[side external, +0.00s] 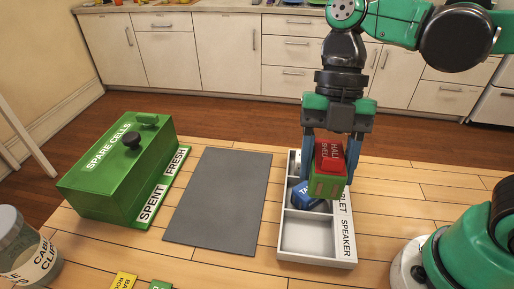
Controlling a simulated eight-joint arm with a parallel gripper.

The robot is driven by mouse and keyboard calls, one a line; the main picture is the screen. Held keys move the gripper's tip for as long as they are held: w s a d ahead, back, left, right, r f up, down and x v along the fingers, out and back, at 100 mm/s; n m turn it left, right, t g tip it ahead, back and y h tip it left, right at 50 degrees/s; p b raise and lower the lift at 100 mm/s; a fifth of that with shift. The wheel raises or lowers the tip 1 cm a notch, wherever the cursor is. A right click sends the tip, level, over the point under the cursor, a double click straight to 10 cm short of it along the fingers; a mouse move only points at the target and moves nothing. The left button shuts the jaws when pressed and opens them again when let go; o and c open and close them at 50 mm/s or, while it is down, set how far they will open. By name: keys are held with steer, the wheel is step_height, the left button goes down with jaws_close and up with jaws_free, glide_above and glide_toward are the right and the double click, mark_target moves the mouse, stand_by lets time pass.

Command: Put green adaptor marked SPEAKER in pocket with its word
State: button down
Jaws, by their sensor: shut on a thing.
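My gripper (333,176) points down over the tray (317,258) and is shut on a green adaptor (326,187). A red piece (330,157) with white lettering, seemingly HALL SHELF, shows just above the green block between the fingers; I cannot tell whether it is joined to it. The green adaptor's own word is not visible. The white tray has pockets in a row, with TABLET and SPEAKER readable on its right strip. The near pocket (309,235), beside SPEAKER, is empty. A blue adaptor (302,195) marked TA… sits tilted in the middle pocket. My gripper hides much of the far pocket.
A green box (95,186) marked SPARE CELLS, with SPENT and FRESH labels, stands at left. A bare grey mat (219,197) lies between box and tray. A CABLE CLIPS jar (25,255) stands front left. Yellow (123,281) and green (160,285) pieces show at the bottom edge.

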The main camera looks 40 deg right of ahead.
mark_target(306, 247)
step_height(306, 247, down, 15)
steer(key=shift+r, duration=0.1)
stand_by(0.6)
steer(key=c, duration=0.5)
jaws_free()
steer(key=shift+c, duration=0.2)
steer(key=v, duration=1.2)
steer(key=w+d+m+t+h, duration=0.1)
steer(key=m+t, duration=0.4)
steer(key=m, duration=0.8)
steer(key=w+d+r+m+t+h, duration=0.1)
steer(key=d+m+t, duration=0.4)
steer(key=m, duration=0.9)
steer(key=shift+w+d+h, duration=0.5)
steer(key=shift+w+h, duration=0.1)
steer(key=shift+w, duration=0.25)
